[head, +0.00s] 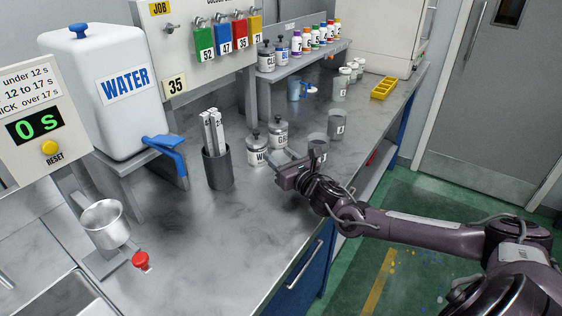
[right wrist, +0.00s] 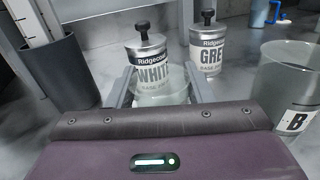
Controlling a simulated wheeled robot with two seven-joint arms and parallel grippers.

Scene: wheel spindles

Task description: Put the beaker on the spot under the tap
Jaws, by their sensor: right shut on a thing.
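My right gripper (head: 283,163) is over the middle of the bench, beside the white and grey paint tins. In the right wrist view it (right wrist: 163,92) is shut on a clear glass beaker (right wrist: 160,94), which shows between the two fingers; in the head view this beaker is hard to make out. I cannot tell whether its base touches the bench. A blue tap (head: 167,146) juts from the front of the white water tank (head: 98,92) at left. The spot under it is not clearly visible. My left gripper is not in view.
A dark pot of sticks (head: 217,166) stands between the tap and my gripper. The white tin (right wrist: 147,57) and grey tin (right wrist: 208,47) are close ahead. A beaker marked B (right wrist: 290,82) is just right. A metal cup (head: 105,224) and red knob (head: 141,261) stand at front left.

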